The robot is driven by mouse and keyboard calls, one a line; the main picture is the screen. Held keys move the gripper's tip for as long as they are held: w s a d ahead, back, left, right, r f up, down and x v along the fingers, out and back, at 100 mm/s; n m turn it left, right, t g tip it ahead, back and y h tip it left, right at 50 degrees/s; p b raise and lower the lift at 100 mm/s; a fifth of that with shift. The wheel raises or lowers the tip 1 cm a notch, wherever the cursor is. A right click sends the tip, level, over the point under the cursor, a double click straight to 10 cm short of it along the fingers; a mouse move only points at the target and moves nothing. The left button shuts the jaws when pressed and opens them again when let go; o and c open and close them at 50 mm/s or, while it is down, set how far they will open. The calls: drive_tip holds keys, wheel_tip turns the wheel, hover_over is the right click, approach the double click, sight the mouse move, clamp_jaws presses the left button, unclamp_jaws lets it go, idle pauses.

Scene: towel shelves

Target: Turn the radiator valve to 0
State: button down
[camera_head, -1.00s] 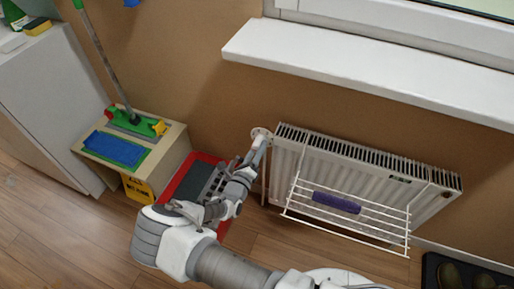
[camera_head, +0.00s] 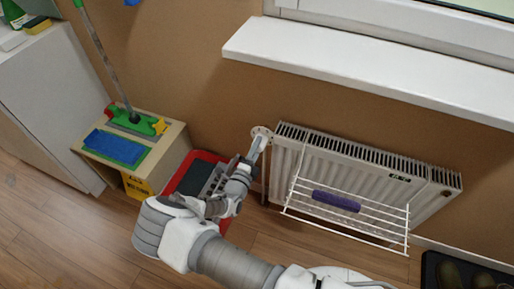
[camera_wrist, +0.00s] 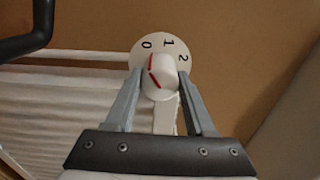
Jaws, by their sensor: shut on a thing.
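The radiator valve is a white knob (camera_wrist: 160,75) with red marks, in front of a white round dial (camera_wrist: 158,45) printed 0, 1 and 2. The upper red mark points up, close to the 0 and slightly on its side toward the 1. My gripper (camera_wrist: 158,82) is shut on the knob, with one grey finger on each side. In the head view the dial (camera_head: 261,131) is at the radiator's upper left corner, and my gripper (camera_head: 257,147) reaches it from below; the knob is mostly hidden there.
The white radiator (camera_head: 345,165) carries a wire drying rack (camera_head: 360,228) with a rolled purple towel (camera_head: 336,201). A white windowsill (camera_head: 370,70) juts out above. A red crate (camera_head: 207,157) stands left of my forearm, near a low cabinet (camera_head: 172,150).

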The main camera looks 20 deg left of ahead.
idle(0.3)
drive_tip(key=shift+c, duration=1.2)
unclamp_jaws()
drive_tip(key=s+a+p, duration=0.1)
drive_tip(key=s+p, duration=0.1)
drive_tip(key=s, duration=1.5)
drive_tip(key=shift+s+a+p, duration=0.15)
drive_tip(key=shift+p, duration=0.2)
